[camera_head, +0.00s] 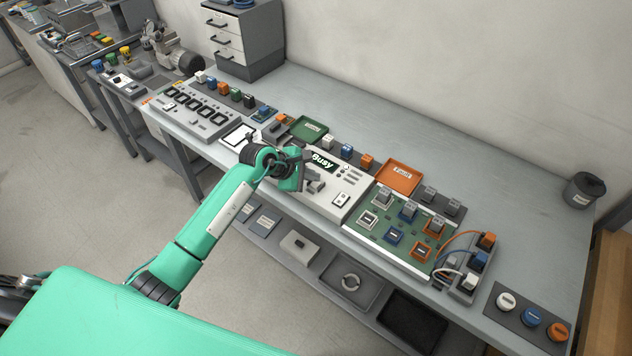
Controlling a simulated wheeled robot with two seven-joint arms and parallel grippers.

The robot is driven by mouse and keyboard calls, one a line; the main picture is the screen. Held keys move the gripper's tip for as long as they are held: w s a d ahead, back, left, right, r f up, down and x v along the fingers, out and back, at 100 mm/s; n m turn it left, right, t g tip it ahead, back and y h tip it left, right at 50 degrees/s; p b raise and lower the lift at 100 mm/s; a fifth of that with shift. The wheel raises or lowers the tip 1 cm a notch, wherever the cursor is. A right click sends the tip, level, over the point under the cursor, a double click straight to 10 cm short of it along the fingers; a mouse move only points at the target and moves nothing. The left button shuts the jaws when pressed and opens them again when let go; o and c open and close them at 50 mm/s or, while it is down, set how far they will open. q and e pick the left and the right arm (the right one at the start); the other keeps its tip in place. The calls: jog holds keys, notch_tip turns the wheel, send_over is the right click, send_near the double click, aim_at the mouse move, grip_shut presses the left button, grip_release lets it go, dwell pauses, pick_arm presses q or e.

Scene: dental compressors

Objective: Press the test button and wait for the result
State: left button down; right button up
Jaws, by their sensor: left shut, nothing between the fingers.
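A white test unit (325,201) sits in the middle of the bench, with a dark green display (323,162) that reads "Busy". It has a light button or switch (341,199) on its right part and small dark marks near the display. My left gripper (316,186) is shut and empty, with its tips over the left-middle part of the unit's face, just below the display. I cannot tell whether the tips touch it, and the gripper hides what lies under it. My right gripper is out of view.
A green circuit board (385,249) with several blocks lies right of the unit. Behind stand a green tray (309,129) and an orange tray (399,177). A grey panel (202,109) with several dark slots lies left. A dark cup (583,190) stands far right. The bench's back strip is clear.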

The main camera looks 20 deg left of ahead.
aim_at(312, 184)
pick_arm(q)
jog(key=shift+r, duration=0.3)
jog(key=shift+r+p, duration=1.3)
jog(key=shift+r, duration=1.15)
